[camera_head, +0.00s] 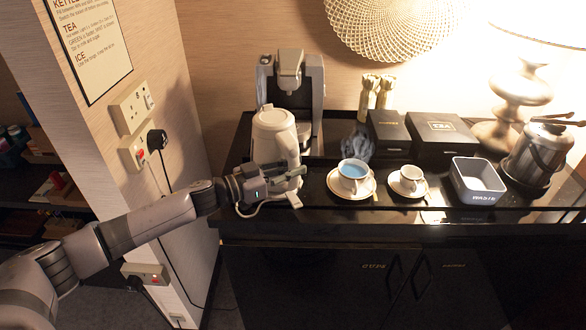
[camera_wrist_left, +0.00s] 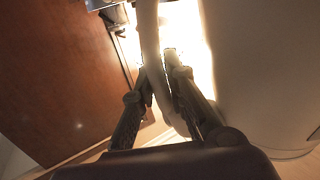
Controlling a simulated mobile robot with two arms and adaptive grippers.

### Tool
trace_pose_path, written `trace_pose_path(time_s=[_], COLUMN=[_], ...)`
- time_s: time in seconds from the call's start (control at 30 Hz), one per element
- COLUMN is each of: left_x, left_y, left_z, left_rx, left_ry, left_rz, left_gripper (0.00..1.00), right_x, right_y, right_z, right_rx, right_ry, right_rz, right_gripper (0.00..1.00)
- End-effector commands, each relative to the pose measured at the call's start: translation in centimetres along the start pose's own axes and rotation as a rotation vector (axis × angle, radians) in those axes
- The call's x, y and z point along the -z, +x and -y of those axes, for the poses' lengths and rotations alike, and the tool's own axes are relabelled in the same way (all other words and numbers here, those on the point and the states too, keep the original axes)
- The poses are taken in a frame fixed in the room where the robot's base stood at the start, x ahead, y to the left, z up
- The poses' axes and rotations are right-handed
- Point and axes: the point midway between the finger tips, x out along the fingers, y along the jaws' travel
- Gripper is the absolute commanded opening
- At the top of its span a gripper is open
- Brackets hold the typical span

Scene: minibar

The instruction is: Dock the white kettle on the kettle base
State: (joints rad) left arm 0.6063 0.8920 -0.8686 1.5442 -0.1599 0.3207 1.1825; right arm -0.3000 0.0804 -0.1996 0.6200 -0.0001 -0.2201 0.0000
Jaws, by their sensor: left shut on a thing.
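The white kettle (camera_head: 273,134) is upright at the left end of the dark counter, in front of the coffee machine. My left gripper (camera_head: 290,173) is at its front right side, shut on its handle. In the left wrist view the pale handle (camera_wrist_left: 150,45) runs between the two fingers (camera_wrist_left: 160,80), and the kettle's smooth body (camera_wrist_left: 262,70) fills the right side. My gripper hides the kettle's lower part. A pale rim and a cord show under the gripper, perhaps the kettle base (camera_head: 294,199); I cannot tell whether the kettle touches it. My right gripper is out of view.
A grey coffee machine (camera_head: 312,85) stands behind the kettle. To the right are a cup of blue liquid on a saucer (camera_head: 364,190), a smaller cup (camera_head: 411,177), a white box (camera_head: 478,182), black boxes (camera_head: 441,132) and an ice bucket (camera_head: 539,154). A socket wall (camera_head: 110,160) is left.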

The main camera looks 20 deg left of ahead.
Motion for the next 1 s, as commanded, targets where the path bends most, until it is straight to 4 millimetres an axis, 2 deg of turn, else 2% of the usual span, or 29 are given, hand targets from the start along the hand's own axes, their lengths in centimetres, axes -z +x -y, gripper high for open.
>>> trace_pose_path(time_s=[0.03, 1.0], left_x=[0.54, 0.65], left_y=[0.08, -0.02], left_z=[0.06, -0.11], left_rx=[-0.002, -0.002], left_ry=[0.011, 0.01], left_rz=[-0.01, -0.01], left_gripper=[0.0, 0.0], right_x=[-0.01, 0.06], right_y=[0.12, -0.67], right_z=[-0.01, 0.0], right_rx=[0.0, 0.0], right_ry=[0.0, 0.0], right_rz=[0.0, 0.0], right_gripper=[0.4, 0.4])
